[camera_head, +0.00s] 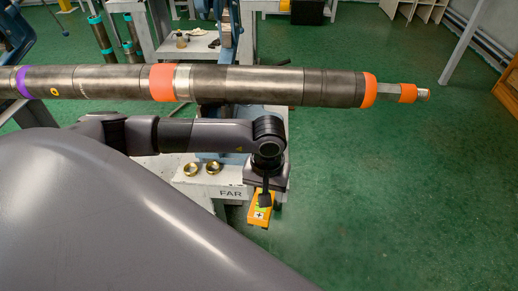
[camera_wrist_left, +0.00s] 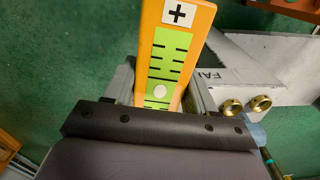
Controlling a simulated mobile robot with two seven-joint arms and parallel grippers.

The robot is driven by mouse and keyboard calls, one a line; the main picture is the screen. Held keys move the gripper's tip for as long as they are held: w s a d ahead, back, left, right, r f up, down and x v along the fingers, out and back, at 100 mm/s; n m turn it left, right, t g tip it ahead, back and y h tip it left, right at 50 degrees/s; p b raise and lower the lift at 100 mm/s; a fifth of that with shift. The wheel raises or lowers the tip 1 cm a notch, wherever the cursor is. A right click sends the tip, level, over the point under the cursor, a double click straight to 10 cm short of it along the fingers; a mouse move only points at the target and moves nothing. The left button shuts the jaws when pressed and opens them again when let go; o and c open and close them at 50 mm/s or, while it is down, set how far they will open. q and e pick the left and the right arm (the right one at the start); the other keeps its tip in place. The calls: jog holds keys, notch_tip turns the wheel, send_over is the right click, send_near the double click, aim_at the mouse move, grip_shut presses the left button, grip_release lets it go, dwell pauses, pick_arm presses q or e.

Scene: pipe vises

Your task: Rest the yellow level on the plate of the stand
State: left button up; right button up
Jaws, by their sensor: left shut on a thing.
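The yellow level (camera_head: 259,215) has an orange-yellow body, a green vial with black marks and a plus sign. My left gripper (camera_head: 264,192) is shut on it, with the free end pointing down toward the front of the head view. The level also fills the upper middle of the left wrist view (camera_wrist_left: 172,45), between the fingers of the left gripper (camera_wrist_left: 160,95). A pale grey plate marked FAR (camera_head: 229,193) is just left of the gripper in the head view. It shows to the right of the level in the wrist view (camera_wrist_left: 262,60). My right gripper is not in view.
Two brass rings (camera_head: 190,169) sit on the pale surface by the FAR mark. A long grey pipe with orange bands (camera_head: 260,84) crosses the head view above my left forearm. Open green floor (camera_head: 400,190) lies to the right.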

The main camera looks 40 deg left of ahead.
pick_arm(q)
jog(key=w+a+n, duration=0.1)
jog(key=n, duration=0.1)
jog(key=w+a+n+b, duration=0.1)
jog(key=n, duration=0.1)
jog(key=w+a+n, duration=0.1)
jog(key=n, duration=0.2)
jog(key=shift+w+a+r, duration=0.1)
jog(key=shift+w+r, duration=0.15)
jog(key=shift+w, duration=0.15)
jog(key=w+a+r+n+b, duration=0.25)
jog(key=w+a+n, duration=0.2)
jog(key=n, duration=0.85)
notch_tip(320, 180, down, 8)
jog(key=b, duration=0.5)
jog(key=shift+w+d+r+b, duration=0.1)
jog(key=shift+r+b, duration=0.1)
jog(key=shift+b, duration=0.1)
jog(key=shift+f, duration=0.25)
jog(key=shift+f+b, duration=0.15)
jog(key=shift+b, duration=0.15)
